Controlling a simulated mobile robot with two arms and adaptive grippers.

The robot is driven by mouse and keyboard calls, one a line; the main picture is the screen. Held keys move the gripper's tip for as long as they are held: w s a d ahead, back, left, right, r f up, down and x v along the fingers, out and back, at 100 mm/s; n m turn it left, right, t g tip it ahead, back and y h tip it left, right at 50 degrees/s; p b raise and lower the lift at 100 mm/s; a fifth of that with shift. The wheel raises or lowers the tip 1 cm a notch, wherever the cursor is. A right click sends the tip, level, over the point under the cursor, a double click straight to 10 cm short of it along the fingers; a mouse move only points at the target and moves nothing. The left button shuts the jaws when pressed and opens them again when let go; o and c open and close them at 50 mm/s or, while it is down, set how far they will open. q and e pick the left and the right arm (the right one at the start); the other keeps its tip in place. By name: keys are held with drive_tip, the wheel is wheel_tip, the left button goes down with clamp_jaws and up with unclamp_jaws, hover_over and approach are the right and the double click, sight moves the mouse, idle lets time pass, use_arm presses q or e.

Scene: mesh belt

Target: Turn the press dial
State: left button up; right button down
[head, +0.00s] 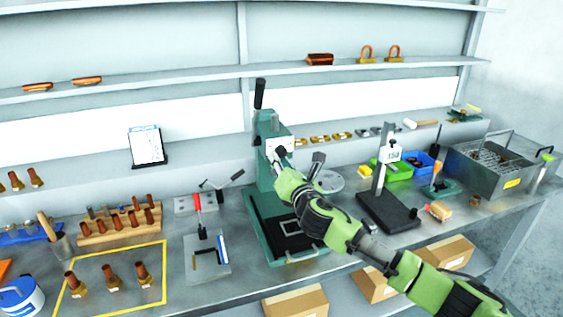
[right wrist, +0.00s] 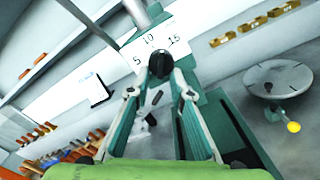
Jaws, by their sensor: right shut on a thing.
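The press (head: 267,180) is a green stand on the bench with a black-handled lever at its top. Its white scale plate (right wrist: 152,47) shows the marks 5, 10 and 15 in the right wrist view. The press dial (right wrist: 160,64) is a round black knob in front of that plate, below the 10. My right gripper (head: 281,159) reaches the press head and hides most of the dial in the head view. In the right wrist view its two fingers (right wrist: 160,84) stand on either side of the dial, shut on it. My left gripper is in neither view.
A gauge stand (head: 386,197) and a round pan (head: 328,181) stand right of the press. A small lever fixture (head: 207,262) is at its left. Green (head: 393,172) and blue bins, a metal basket (head: 497,172) and a wooden rack (head: 119,229) also occupy the bench.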

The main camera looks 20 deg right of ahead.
drive_tip(key=m, duration=0.2)
drive_tip(key=r+m, duration=0.1)
drive_tip(key=m, duration=0.1)
drive_tip(key=shift+a+m, duration=0.15)
drive_tip(key=shift+m, duration=0.25)
idle(0.4)
drive_tip(key=c, duration=1.8)
unclamp_jaws()
drive_tip(key=shift+f, duration=0.1)
drive_tip(key=s, duration=1.2)
drive_tip(key=shift+d, duration=0.25)
